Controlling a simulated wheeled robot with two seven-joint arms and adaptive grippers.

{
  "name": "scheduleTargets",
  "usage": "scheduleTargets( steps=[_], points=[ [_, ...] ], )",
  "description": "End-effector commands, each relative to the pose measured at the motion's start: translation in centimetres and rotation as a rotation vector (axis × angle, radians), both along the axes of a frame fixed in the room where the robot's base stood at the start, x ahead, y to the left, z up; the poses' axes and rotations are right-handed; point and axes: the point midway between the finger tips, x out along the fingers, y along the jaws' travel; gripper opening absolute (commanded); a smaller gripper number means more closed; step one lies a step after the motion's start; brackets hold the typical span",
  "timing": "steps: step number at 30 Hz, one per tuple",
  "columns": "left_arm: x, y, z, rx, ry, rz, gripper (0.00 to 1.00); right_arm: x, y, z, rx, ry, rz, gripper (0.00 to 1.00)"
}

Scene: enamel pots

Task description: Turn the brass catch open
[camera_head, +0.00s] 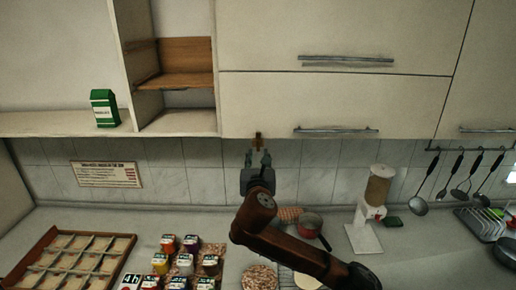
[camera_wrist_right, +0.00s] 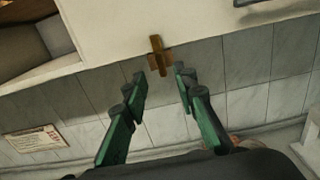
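The brass catch (camera_head: 258,141) is a small brown-gold piece at the lower left edge of the lower white cabinet door (camera_head: 340,103). In the right wrist view the catch (camera_wrist_right: 160,56) shows as an upright bar over a crosspiece, at the door's bottom edge. My right gripper (camera_head: 258,156) is just below the catch in the head view. In the wrist view its green-sided fingers (camera_wrist_right: 160,80) are spread apart, with the catch ahead of the gap between them. Nothing is between the fingers, and I see no contact with the catch. My left gripper is not in view.
An open shelf (camera_head: 187,82) and a green carton (camera_head: 104,108) are at the upper left. Below are a wooden divided tray (camera_head: 120,262), several small jars, a red pot (camera_head: 307,225) and a dispenser (camera_head: 378,188). Utensils hang at right. Tiled wall lies behind the gripper.

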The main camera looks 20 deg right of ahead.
Motion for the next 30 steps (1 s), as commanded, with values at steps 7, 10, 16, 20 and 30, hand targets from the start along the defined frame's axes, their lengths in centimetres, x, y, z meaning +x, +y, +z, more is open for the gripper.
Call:
scheduleTargets(
  steps=[7, 10, 16, 20, 30],
  points=[
    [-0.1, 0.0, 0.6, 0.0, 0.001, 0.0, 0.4, 3.8, -1.2, 0.0, 0.006, 0.001, -0.002, 0.26],
    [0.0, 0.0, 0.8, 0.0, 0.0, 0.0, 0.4, 5.0, -1.5, 0.0, 0.006, 0.0, -0.001, 0.26],
    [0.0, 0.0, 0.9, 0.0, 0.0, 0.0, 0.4, 6.2, -1.8, -0.1, 0.006, 0.0, 0.001, 0.26],
    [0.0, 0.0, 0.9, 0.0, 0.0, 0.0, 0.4, 6.3, -1.9, -0.1, 0.006, 0.0, 0.001, 0.26],
    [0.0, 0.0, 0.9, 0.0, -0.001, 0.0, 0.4, 6.3, -1.9, -0.1, 0.006, 0.0, 0.001, 0.11]
  ],
)
